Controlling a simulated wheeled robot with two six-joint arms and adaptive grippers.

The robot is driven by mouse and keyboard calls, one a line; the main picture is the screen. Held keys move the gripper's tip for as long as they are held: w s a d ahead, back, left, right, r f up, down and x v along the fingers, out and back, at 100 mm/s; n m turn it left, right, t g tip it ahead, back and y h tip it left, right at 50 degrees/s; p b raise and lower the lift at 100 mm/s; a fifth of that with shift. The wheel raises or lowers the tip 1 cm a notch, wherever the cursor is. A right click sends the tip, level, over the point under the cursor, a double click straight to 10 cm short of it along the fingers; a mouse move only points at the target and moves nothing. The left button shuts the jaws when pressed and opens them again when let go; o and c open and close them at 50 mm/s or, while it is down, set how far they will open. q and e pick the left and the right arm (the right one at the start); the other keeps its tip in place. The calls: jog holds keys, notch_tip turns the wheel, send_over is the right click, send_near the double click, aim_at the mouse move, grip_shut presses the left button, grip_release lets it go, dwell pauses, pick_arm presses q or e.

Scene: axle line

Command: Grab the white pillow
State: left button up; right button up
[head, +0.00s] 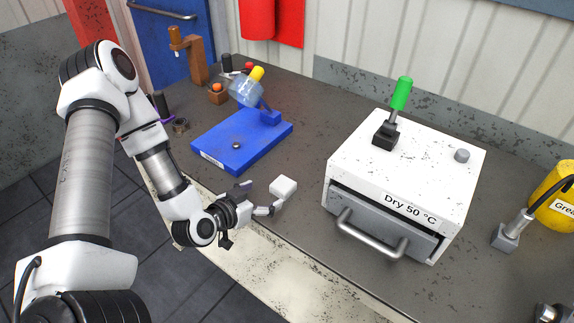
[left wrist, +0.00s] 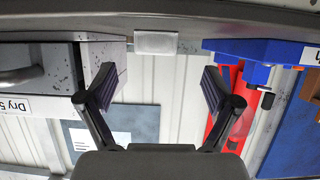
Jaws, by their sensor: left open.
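The white pillow, a small white block (head: 283,187), lies on the dark bench top between the blue stand and the white dryer box. In the left wrist view the white block (left wrist: 156,42) shows at the top middle, beyond and between the two fingertips. My left gripper (head: 262,198) is open and empty, just left of the block at the bench's front edge. Its spread fingers (left wrist: 158,85) also show in the left wrist view, with a gap between them and the block. My right gripper is not in view.
The white dryer box (head: 430,160), labelled "Dry 50 °C", with a handled drawer (head: 372,235), stands right of the block. A blue stand (head: 238,143) with a yellow-capped bottle (head: 246,90) stands behind left. A yellow grease can (head: 556,195) is far right. Bare bench surrounds the block.

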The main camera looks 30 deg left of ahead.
aim_at(281, 185)
pick_arm(q)
jog(key=x, duration=0.3)
jog(key=shift+w+d+r, duration=0.15)
jog(key=shift+w+d, duration=0.1)
jog(key=shift+d, duration=0.05)
jog(key=shift+w+d+r, duration=0.1)
jog(key=shift+d, duration=0.05)
jog(key=shift+w+p, duration=0.4)
jog(key=shift+w, duration=0.3)
jog(key=x, duration=0.3)
jog(key=shift+w+f, duration=0.25)
jog(key=shift+f, duration=0.1)
jog(key=shift+s+r, duration=0.1)
jog(key=shift+s, duration=0.2)
jog(key=c, duration=0.9)
jog(key=shift+c, duration=0.6)
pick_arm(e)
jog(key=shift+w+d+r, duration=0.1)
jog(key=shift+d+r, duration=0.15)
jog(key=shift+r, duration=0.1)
